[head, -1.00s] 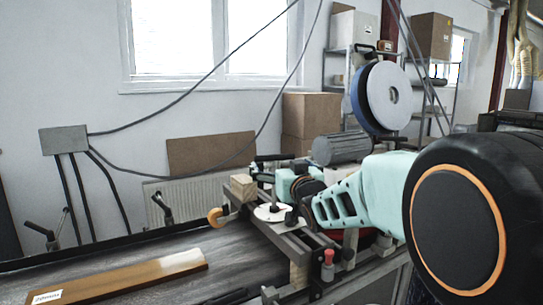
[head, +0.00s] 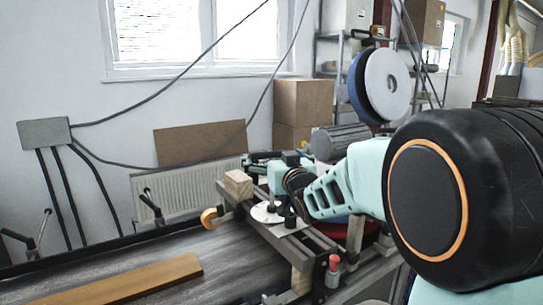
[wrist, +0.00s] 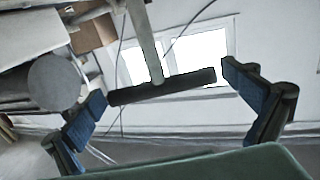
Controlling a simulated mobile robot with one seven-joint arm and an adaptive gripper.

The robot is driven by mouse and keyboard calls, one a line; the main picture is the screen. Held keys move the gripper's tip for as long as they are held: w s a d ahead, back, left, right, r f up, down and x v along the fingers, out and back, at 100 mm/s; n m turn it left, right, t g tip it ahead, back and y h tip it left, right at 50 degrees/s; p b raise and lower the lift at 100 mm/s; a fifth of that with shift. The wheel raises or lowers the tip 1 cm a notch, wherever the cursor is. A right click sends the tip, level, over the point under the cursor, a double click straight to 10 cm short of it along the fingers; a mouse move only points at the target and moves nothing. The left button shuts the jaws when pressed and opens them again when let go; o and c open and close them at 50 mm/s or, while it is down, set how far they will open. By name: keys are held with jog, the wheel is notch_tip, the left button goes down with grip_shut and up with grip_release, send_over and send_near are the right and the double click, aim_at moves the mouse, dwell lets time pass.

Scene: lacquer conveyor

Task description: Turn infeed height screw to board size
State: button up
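In the wrist view a dark cross bar on a grey post forms a T-handle (wrist: 165,86), which looks like the height screw's handle. My gripper (wrist: 165,97) is open, with one blue-padded finger near each end of the bar. I cannot tell whether the left finger touches it; a gap shows at the right. In the head view my gripper (head: 262,166) is small, at the machine's infeed above the frame rails; the handle cannot be made out there. A brown board (head: 140,281) lies flat on the dark conveyor (head: 165,255), short of the machine.
A red-topped knob (head: 333,265) stands at the front. A large disc (head: 388,83) and a grey motor (head: 340,140) are behind. Cables hang along the wall.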

jog(key=c, duration=1)
jog(key=shift+c, duration=0.2)
jog(key=h+b, duration=0.1)
jog(key=b, duration=0.2)
jog(key=shift+m, duration=0.4)
jog(key=shift+r+m+t+h+b, duration=0.25)
jog(key=shift+m+t+h+b, duration=0.2)
jog(key=shift+h+b, duration=0.45)
jog(key=shift+a+r+m+h, duration=0.1)
jog(key=shift+m+h, duration=0.2)
jog(key=shift+m, duration=0.05)
jog(key=shift+r+h+p, duration=0.1)
jog(key=shift+h+p, duration=0.2)
jog(key=shift+p, duration=0.3)
jog(key=shift+r+m+h+p, duration=0.15)
jog(key=shift+m+h+p, duration=0.4)
jog(key=shift+p, duration=0.65)
jog(key=m+h+p, duration=0.1)
jog(key=p, duration=0.1)
jog(key=shift+h+p, duration=0.35)
jog(key=shift+f+h, duration=0.3)
jog(key=shift+f, duration=0.1)
